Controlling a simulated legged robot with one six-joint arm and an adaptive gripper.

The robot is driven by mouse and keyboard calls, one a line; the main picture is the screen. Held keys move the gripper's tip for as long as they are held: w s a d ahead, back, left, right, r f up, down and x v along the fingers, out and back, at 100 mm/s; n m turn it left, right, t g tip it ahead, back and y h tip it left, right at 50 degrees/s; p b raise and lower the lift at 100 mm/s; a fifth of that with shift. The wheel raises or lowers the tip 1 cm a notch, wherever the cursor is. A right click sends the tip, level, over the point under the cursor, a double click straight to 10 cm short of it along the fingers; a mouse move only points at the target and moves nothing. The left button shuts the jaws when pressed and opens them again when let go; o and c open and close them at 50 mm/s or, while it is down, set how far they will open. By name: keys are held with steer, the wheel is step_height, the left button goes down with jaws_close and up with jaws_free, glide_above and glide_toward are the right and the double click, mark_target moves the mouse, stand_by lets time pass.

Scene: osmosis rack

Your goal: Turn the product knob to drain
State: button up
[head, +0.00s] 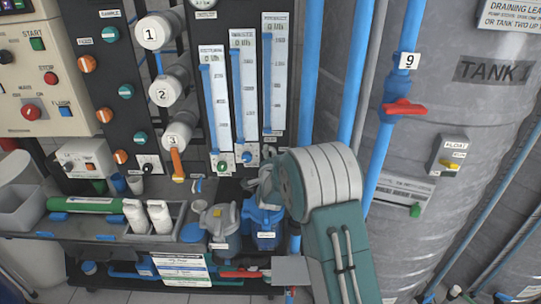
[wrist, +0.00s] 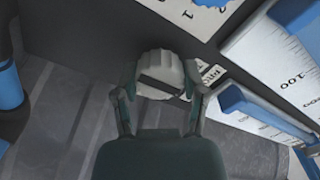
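In the wrist view a pale, ridged round knob (wrist: 160,68) with a dark band across it sits between the two fingers of my gripper (wrist: 160,82). One finger is on each side, very close to the knob; I cannot tell whether they press on it. A small white label (wrist: 212,74) is beside the knob, its text too small to read surely. In the head view my gripper (head: 263,188) is at the lower right of the black panel, below the flow meters. My arm hides the knob there.
Flow meters (head: 245,90) with blue edges rise just above my gripper. Blue pipes and a grey tank (head: 450,100) with a red-handled valve (head: 404,107) stand to the right. Numbered white housings (head: 165,88) are at left.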

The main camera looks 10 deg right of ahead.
steer(key=shift+f+m, duration=0.1)
steer(key=shift+m, duration=0.2)
steer(key=m, duration=0.4)
steer(key=shift+f, duration=0.1)
steer(key=m, duration=0.9)
steer(key=shift+f, duration=0.15)
steer(key=shift+m, duration=2.1)
steer(key=shift+f, duration=0.1)
steer(key=o, duration=1.1)
steer(key=shift+o, duration=0.2)
steer(key=shift+a, duration=0.1)
steer(key=shift+r, duration=0.2)
